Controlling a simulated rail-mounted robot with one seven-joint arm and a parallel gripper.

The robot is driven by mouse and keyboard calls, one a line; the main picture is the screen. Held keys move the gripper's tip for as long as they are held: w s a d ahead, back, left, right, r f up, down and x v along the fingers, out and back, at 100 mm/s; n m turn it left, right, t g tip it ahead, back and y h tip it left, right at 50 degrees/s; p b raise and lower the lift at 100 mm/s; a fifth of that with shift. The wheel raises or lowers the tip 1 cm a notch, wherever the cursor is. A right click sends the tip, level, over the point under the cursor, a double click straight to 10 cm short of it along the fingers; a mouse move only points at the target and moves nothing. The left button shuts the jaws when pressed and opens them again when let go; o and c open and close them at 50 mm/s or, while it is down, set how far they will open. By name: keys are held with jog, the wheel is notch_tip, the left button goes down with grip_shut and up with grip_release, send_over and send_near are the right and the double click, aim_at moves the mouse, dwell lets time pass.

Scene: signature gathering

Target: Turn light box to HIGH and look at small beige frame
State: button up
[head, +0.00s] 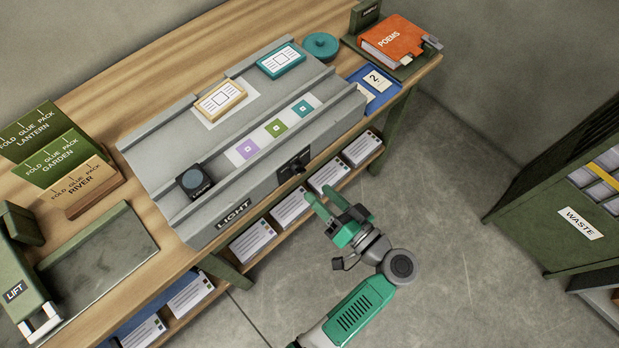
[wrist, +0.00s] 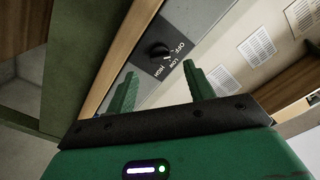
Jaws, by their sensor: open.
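The grey light box (head: 160,150) lies on the wooden bench, with a LIGHT label on its front face. Its dark knob (head: 297,167) is on that face. In the wrist view the knob (wrist: 158,50) shows beside OFF, LOW and HIGH marks; I cannot tell which it points to. The small beige frame (head: 239,94) lies on a pale sheet on top of the box, near the back. My gripper (head: 322,197) is open and empty, in front of the box and apart from the knob. In the wrist view the knob appears beyond the two green fingertips (wrist: 160,76).
A teal frame (head: 281,61), three coloured tiles (head: 275,128) and a round-lensed black block (head: 193,181) are on the box. Card packs (head: 290,207) fill a shelf below. The orange POEMS book (head: 393,40) is at the back right. A WASTE cabinet (head: 545,240) stands right; floor between is clear.

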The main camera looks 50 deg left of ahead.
aim_at(298, 170)
jog(key=a, duration=0.6)
jog(key=shift+a+b, duration=0.15)
jog(key=shift+b, duration=0.2)
jog(key=shift+c, duration=0.2)
jog(key=c, duration=0.9)
